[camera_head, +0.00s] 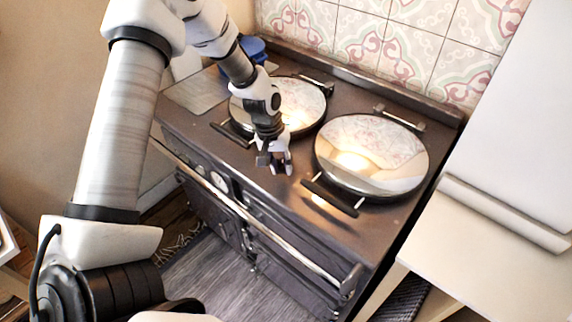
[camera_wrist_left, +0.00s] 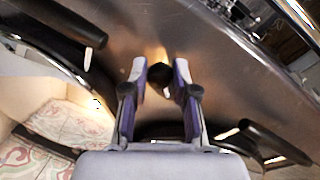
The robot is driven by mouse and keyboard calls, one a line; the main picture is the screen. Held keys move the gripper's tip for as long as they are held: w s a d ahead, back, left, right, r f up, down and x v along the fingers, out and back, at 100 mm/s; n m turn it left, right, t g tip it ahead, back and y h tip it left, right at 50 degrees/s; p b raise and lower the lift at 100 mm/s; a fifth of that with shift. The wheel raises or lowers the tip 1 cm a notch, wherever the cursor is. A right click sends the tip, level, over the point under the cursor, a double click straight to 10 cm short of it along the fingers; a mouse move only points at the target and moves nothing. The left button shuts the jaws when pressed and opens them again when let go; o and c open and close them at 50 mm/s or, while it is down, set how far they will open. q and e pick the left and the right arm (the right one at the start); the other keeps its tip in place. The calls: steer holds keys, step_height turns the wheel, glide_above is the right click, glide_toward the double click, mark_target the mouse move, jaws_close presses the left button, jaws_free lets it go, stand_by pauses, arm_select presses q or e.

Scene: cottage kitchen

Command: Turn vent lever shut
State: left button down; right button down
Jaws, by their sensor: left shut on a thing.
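My left gripper (camera_head: 275,165) reaches down to the bare strip of the dark range cooker's top (camera_head: 248,182), between the two round lids near the front edge. In the left wrist view its two fingers (camera_wrist_left: 159,72) stand on either side of a small dark round knob (camera_wrist_left: 160,77), which I take to be the vent lever. The gripper is shut on this knob. The rest of the lever is hidden by the fingers, and its turn angle cannot be told. My right gripper is in neither view.
Mirror-like lids, left (camera_head: 300,100) and right (camera_head: 375,150), flank the gripper; their dark bar handles (camera_head: 332,196) stick out towards the front. A rail (camera_head: 245,213) runs along the cooker's front. A blue pot (camera_head: 252,46) stands at the back left. A pale counter (camera_head: 480,245) adjoins on the right.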

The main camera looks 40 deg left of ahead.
arm_select(q)
steer(key=m, duration=0.1)
steer(key=a+m, duration=0.1)
steer(key=m, duration=0.1)
steer(key=shift+s+a+f+m+g, duration=0.1)
steer(key=shift+s+a+m+g, duration=0.2)
steer(key=shift+s+m, duration=0.1)
steer(key=shift+a+m+g+b, duration=0.2)
steer(key=shift+a+m, duration=0.25)
steer(key=shift+m, duration=0.55)
steer(key=shift+a+m+g+b, duration=0.2)
steer(key=shift+a+m, duration=0.25)
steer(key=shift+m, duration=0.55)
steer(key=c, duration=1)
jaws_free()
steer(key=shift+o, duration=0.5)
steer(key=shift+w, duration=0.2)
